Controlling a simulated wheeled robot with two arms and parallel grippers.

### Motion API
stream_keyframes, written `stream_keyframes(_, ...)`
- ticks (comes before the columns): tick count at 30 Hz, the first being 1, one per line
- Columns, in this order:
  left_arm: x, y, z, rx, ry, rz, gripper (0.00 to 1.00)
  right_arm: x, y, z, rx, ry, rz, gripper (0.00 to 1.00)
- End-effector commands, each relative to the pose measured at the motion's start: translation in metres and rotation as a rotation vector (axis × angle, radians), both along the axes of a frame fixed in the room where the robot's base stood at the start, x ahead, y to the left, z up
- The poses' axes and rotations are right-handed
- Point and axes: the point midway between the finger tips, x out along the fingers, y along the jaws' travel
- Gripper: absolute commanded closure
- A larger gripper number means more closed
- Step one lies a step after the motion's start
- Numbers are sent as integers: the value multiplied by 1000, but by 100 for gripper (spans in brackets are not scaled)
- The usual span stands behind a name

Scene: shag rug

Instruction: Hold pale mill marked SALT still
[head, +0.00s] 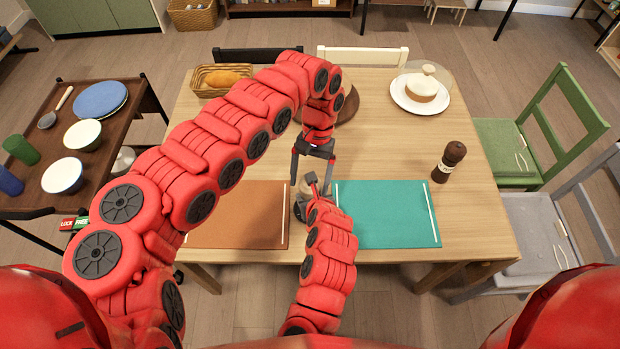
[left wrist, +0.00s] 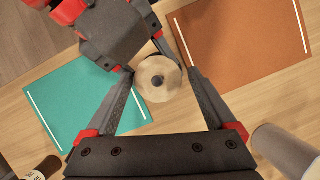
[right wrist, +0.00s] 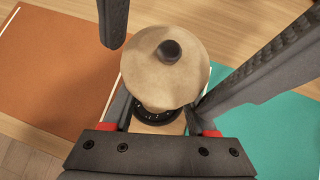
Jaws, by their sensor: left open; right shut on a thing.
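The pale mill (right wrist: 158,80) stands upright on the table between the orange and teal mats, with a round wooden head and a dark knob. It shows from above in the left wrist view (left wrist: 159,80), and arms mostly hide it in the head view. No SALT marking is visible. My right gripper (right wrist: 160,112) is shut on the mill's body below the head. My left gripper (left wrist: 161,73) points down from above, open, with a finger on each side of the mill's head; gaps seem to remain. It also shows in the head view (head: 313,165).
A dark brown mill (head: 449,161) stands right of the teal mat (head: 385,215). The orange mat (head: 240,215) lies left. A cake stand (head: 420,92) and a bread basket (head: 222,80) are at the back. A pale grey cylinder (left wrist: 287,147) stands near my left gripper.

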Motion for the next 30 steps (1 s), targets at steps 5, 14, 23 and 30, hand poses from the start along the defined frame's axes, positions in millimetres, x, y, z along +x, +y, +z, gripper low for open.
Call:
stream_keyframes(5, -1, -2, -1, -5, 3, 28, 1, 0, 2, 0, 3, 0, 4, 100)
stream_keyframes(14, 0, 3, 0, -4, 2, 415, 1, 0, 2, 0, 2, 0, 4, 100)
stream_keyframes(23, 16, 3, 38, -6, -4, 543, 1, 0, 1, 0, 2, -1, 3, 100)
stream_keyframes(30, 35, 8, 85, -3, -4, 540, 1, 0, 1, 0, 2, 1, 2, 100)
